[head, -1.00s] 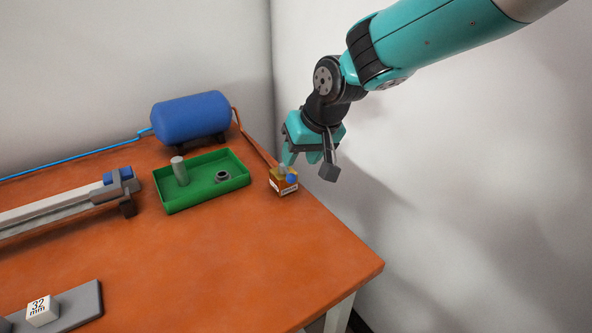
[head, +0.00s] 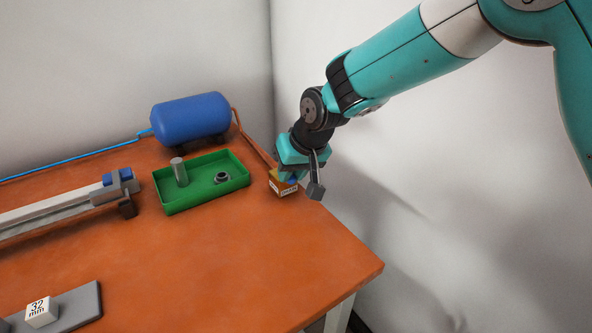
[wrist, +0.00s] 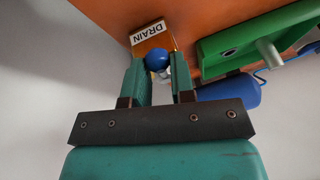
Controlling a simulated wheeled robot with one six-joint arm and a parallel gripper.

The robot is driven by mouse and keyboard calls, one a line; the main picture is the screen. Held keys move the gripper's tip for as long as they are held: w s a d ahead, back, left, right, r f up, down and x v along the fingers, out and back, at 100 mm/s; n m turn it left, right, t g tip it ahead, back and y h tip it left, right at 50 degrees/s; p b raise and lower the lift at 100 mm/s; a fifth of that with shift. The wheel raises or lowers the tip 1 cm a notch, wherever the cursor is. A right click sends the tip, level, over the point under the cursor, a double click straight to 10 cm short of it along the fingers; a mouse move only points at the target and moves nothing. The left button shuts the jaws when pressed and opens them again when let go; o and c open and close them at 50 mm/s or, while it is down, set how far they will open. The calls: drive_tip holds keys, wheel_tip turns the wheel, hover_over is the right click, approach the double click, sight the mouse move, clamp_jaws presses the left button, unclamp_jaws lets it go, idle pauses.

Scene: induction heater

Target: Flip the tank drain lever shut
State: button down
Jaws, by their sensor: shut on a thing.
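The tank drain valve is a small yellow-brown block with a white DRAIN label (head: 284,189), at the table's back right edge. In the wrist view the drain block (wrist: 153,37) is at the top, and the drain lever's blue ball end (wrist: 157,60) lies between my two teal fingers. My gripper (wrist: 160,68) is shut on the lever at this ball. In the head view my gripper (head: 286,174) is down over the block from the upper right and hides most of the lever. The blue tank (head: 190,118) stands behind.
A green tray (head: 207,192) holding a grey cylinder (head: 180,172) and a dark ring (head: 222,177) sits left of the drain block. A grey rail (head: 60,205) is further left. A wall rises close on the right. The table's front right is clear.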

drive_tip(key=shift+w+d+n+g+y+p, duration=0.25)
drive_tip(key=shift+n+p, duration=0.2)
drive_tip(key=shift+n, duration=0.55)
drive_tip(key=c, duration=1.1)
unclamp_jaws()
drive_tip(key=shift+d, duration=0.1)
drive_tip(key=shift+o, duration=0.2)
drive_tip(key=shift+r, duration=0.1)
drive_tip(key=v, duration=1.7)
drive_tip(key=shift+r, duration=0.1)
